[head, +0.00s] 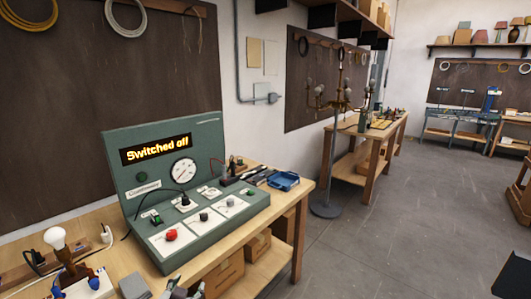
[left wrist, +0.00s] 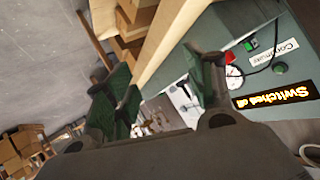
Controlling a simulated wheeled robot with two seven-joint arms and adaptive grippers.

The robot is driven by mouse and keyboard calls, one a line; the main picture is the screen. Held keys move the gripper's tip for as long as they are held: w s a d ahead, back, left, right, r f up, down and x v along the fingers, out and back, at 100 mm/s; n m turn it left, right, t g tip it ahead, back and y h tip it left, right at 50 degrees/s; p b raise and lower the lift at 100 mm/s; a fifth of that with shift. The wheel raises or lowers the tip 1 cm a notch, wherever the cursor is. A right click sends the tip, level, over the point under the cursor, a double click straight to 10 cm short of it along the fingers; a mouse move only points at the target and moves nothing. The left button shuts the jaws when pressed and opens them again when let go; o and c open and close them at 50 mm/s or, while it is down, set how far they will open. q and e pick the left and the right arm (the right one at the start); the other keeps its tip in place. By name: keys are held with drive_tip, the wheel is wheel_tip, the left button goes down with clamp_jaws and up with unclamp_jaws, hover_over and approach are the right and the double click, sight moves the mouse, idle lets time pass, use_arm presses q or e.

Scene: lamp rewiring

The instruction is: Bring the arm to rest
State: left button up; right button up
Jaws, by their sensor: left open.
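My left gripper (head: 185,290) shows only in part at the bottom edge of the head view, in front of the green test panel (head: 150,204). In the left wrist view my left gripper (left wrist: 160,88) has its two green-padded fingers spread apart with nothing between them. The panel's lit display (head: 156,150) reads "Switched off". The panel has a round dial, a red knob (head: 171,235) and dark knobs. In the left wrist view the display (left wrist: 276,95) shows at the right. My right gripper cannot be made out.
A lamp with a bare bulb (head: 56,240) stands on the workbench (head: 258,240) left of the panel. A blue tray (head: 283,181) lies at the bench's far right end. Further back are a tall lamp stand (head: 327,208) and another bench (head: 370,140).

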use_arm(q)
drive_tip(key=s+f+n+g+h, duration=0.1)
drive_tip(key=s+f+g, duration=0.4)
drive_tip(key=s, duration=0.4)
drive_tip(key=s+f+g, duration=0.3)
drive_tip(key=s+f, duration=0.3)
drive_tip(key=s, duration=0.3)
wheel_tip(320, 180, down, 33)
drive_tip(key=s+a+g, duration=0.1)
drive_tip(key=s+g, duration=0.1)
drive_tip(key=s+a+f, duration=0.3)
drive_tip(key=s+f, duration=0.7)
drive_tip(key=s, duration=0.1)
drive_tip(key=s+a+f, duration=0.3)
drive_tip(key=s+f, duration=0.7)
drive_tip(key=shift+s+g, duration=0.4)
use_arm(e)
drive_tip(key=shift+w, duration=0.4)
use_arm(q)
drive_tip(key=shift+a+f, duration=0.1)
